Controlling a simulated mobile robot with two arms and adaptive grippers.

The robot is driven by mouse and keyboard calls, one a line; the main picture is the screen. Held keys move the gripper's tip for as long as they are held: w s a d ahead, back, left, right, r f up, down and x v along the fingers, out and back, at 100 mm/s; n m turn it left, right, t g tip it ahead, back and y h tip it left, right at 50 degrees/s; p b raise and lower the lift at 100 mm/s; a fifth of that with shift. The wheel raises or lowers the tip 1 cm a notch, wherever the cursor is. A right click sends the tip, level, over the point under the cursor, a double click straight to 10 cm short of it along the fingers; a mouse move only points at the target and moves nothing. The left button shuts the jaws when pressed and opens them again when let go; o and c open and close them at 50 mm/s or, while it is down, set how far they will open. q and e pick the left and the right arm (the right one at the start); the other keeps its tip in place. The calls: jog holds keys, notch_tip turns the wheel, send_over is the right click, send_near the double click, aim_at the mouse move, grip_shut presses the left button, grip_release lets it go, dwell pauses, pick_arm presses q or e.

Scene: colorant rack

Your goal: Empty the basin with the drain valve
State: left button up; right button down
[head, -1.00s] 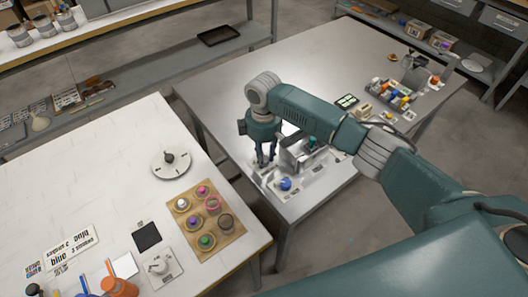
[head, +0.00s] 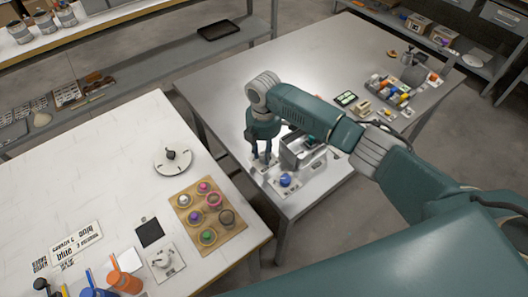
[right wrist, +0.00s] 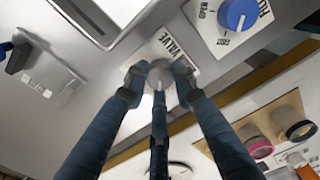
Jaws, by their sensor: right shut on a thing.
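My right gripper (head: 262,160) points down beside the basin at the near corner of the metal table. In the right wrist view its fingers are closed around a small round grey knob (right wrist: 160,77). The plate under this knob carries the word VALVE (right wrist: 172,46). The steel basin (head: 291,155) stands just right of the gripper in the head view, partly hidden by my arm. Its edge (right wrist: 70,22) shows at the upper left in the wrist view. I cannot tell how much liquid it holds. My left gripper is not in view.
A blue knob (head: 285,180) on its own labelled plate, with OPEN on it, sits close by.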

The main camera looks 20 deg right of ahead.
aim_at(262, 156)
jog(key=shift+w+a+r+n, duration=0.1)
jog(key=shift+a+r+n, duration=0.1)
jog(key=shift+n, duration=0.1)
jog(key=c, duration=1.4)
grip_release()
jog(key=shift+f, duration=0.1)
notch_tip(262, 156, up, 12)
